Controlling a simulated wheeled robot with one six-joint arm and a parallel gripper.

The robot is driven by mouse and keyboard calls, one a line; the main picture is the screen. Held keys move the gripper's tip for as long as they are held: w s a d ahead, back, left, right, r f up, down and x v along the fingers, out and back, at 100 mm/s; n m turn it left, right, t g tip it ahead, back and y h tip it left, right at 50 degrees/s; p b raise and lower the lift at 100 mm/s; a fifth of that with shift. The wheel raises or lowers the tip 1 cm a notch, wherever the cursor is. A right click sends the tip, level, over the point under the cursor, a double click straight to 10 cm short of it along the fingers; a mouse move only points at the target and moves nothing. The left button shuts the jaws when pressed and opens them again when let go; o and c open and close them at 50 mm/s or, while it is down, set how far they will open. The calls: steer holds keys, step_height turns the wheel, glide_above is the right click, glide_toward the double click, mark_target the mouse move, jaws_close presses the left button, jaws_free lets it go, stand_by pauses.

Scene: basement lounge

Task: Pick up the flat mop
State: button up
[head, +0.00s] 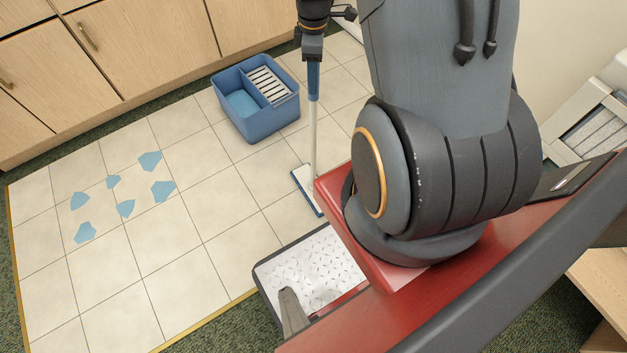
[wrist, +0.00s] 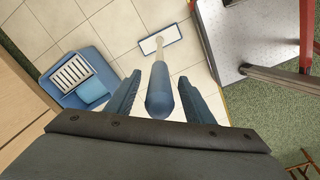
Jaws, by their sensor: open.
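The flat mop stands upright on the tiles in the head view, with a blue grip (head: 314,82) at the top of a white pole. Its flat white head with a blue edge (head: 307,190) rests on the floor. My gripper (head: 312,50) is at the upper end of the blue grip. In the wrist view my gripper (wrist: 160,77) is open, and the mop's blue grip (wrist: 159,98) lies between the two fingers, with visible gaps on both sides. The mop head (wrist: 160,40) shows beyond it on the floor. Whether a finger touches the grip is partly hidden in the head view.
A blue bucket (head: 262,125) with a white slatted wringer stands left of the mop. Several blue puddle patches (head: 150,161) lie on the tiles at left. Wooden cabinets (head: 110,50) line the back. A grey-edged step with a patterned top (head: 315,265) is near my base.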

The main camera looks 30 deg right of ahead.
steer(key=shift+f, duration=0.5)
jaws_close()
